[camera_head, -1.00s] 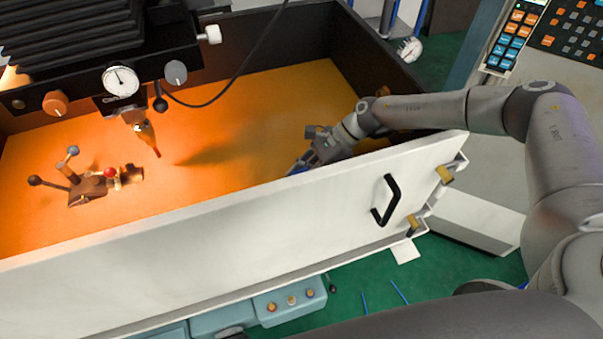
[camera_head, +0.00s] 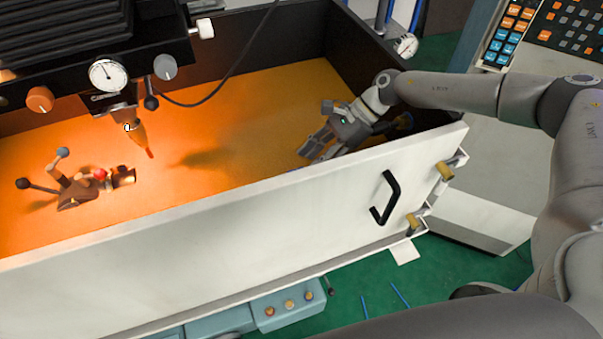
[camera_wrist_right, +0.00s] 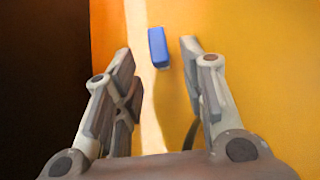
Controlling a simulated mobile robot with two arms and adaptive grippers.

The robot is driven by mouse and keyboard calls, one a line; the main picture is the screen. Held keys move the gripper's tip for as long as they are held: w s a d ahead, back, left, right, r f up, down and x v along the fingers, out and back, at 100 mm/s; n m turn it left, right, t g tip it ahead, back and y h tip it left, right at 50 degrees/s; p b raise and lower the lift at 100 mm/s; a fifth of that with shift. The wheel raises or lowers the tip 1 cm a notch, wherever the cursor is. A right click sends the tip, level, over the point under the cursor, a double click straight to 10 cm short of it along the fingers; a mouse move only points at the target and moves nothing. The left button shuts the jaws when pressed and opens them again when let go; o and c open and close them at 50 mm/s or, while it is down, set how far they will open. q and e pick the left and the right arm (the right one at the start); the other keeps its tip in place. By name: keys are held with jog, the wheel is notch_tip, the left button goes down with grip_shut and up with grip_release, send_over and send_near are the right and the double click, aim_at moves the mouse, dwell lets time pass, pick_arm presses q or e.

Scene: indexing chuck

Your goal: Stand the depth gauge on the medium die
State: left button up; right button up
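In the right wrist view a small blue block (camera_wrist_right: 158,47) lies ahead of my right gripper, roughly between the lines of its two fingers; I cannot tell whether it is the depth gauge or a die. My right gripper (camera_wrist_right: 158,62) is open with nothing between its pads. In the head view my right gripper (camera_head: 313,147) hangs inside the tray at its right end, above the orange floor, and the blue block does not show there. I cannot make out a medium die in either view. My left gripper is not in view.
The tray has dark walls and a white front panel (camera_head: 250,222) with a black handle (camera_head: 384,198). A machine head with a dial (camera_head: 108,74) and a pointed tool (camera_head: 138,132) hangs over the left. A brown lever fixture (camera_head: 80,190) stands on the orange floor (camera_head: 225,150).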

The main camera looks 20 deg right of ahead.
jog(key=shift+b+v, duration=0.8)
jog(key=shift+v, duration=2)
